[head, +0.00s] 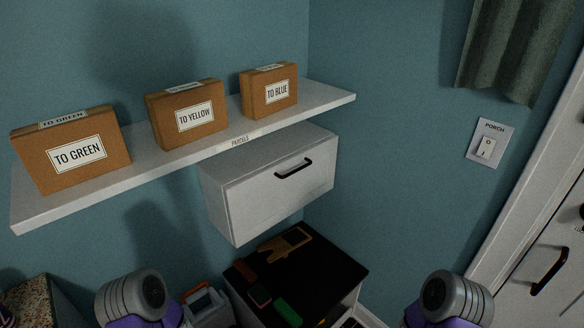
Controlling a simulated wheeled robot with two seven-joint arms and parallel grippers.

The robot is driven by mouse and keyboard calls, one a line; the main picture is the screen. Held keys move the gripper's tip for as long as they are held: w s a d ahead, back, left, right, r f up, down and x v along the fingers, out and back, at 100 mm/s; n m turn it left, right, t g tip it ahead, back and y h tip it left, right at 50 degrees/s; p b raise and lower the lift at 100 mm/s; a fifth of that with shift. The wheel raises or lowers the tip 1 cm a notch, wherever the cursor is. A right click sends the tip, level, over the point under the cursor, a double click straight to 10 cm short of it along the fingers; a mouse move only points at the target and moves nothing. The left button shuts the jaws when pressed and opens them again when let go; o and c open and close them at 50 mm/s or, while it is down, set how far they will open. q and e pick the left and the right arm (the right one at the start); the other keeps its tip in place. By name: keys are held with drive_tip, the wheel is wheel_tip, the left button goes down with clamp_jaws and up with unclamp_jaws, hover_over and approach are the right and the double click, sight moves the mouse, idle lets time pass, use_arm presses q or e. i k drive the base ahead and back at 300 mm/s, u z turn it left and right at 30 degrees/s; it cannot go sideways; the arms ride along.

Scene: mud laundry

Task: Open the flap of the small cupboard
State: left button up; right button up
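The small white cupboard (266,190) hangs on the blue wall under a shelf, in the middle of the head view. Its front flap (280,187) looks shut and has a dark bar handle (294,168) near its top edge. Parts of my two arms show at the bottom edge, one left of the cupboard and one to its right, both below it and apart from it. Neither gripper's fingers are in the picture.
A white shelf (215,150) labelled PARCELS juts out above the cupboard. It bears boxes marked TO GREEN (78,153), TO YELLOW (195,117) and TO BLUE (277,92). A black-topped stand (335,270) with small items is below. A PORCH switch (487,147) and a white door (545,240) are right.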

sight(256, 203)
drive_tip(key=i, duration=0.4)
drive_tip(key=k, duration=0.5)
drive_tip(key=z, duration=0.85)
drive_tip(key=i, duration=0.75)
drive_tip(key=u, duration=1.1)
